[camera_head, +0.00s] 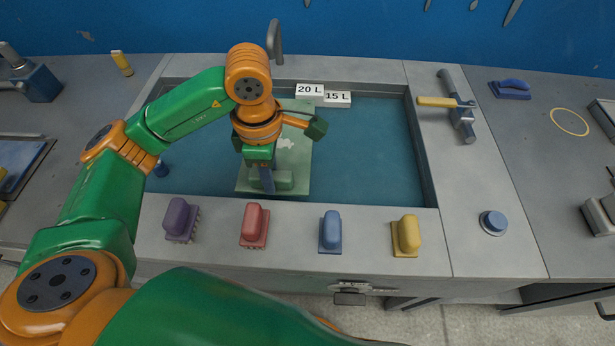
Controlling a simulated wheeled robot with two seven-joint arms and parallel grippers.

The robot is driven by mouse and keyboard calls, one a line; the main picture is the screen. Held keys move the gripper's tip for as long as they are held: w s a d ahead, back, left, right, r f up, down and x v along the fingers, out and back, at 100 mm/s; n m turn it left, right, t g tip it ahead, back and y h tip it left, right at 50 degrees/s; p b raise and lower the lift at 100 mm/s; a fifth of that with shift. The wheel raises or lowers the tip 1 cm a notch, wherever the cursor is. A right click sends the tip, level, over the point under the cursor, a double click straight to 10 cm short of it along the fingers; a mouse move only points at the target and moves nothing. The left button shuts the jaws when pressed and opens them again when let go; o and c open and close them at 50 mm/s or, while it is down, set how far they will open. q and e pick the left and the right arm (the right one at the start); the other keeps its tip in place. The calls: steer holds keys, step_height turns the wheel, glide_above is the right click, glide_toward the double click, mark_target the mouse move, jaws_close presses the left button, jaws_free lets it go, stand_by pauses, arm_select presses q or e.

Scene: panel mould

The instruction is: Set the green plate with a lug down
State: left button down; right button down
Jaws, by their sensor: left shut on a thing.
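The green plate (298,150) is a pale green rectangle in the left part of the blue-floored mould (370,155). Its raised lug (285,180) is near its front edge. My left gripper (266,182) points down over the front of the plate and is shut on it at the lug. My wrist and forearm hide the plate's left and back parts. I cannot tell whether the plate touches the mould floor or hangs just above it. My right gripper is not in view.
White blocks marked 20 L (309,90) and 15 L (338,98) sit at the mould's back edge. Purple (178,219), red (254,225), blue (330,231) and yellow (406,235) handled pieces line the front ledge. The mould's right part is clear.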

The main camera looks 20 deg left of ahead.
mark_target(297, 178)
arm_select(q)
steer(key=w+d+f, duration=0.1)
steer(key=d, duration=0.1)
steer(key=w+d+f, duration=0.1)
steer(key=w+d, duration=0.1)
steer(key=shift+f+p, duration=0.2)
steer(key=shift+p, duration=0.2)
steer(key=d+f, duration=0.1)
steer(key=w+d+f, duration=0.1)
steer(key=f, duration=0.1)
steer(key=w+d+f, duration=0.1)
steer(key=f, duration=0.1)
steer(key=shift+f, duration=0.1)
step_height(297, 178, down, 3)
steer(key=shift+w+r+p, duration=0.1)
steer(key=shift+r+p, duration=0.1)
steer(key=shift+p, duration=0.5)
steer(key=shift+f, duration=0.15)
steer(key=c, duration=1)
jaws_free()
steer(key=shift+f, duration=0.15)
steer(key=shift+c, duration=0.2)
steer(key=o, duration=0.4)
steer(key=shift+o, duration=0.2)
steer(key=shift+r, duration=0.2)
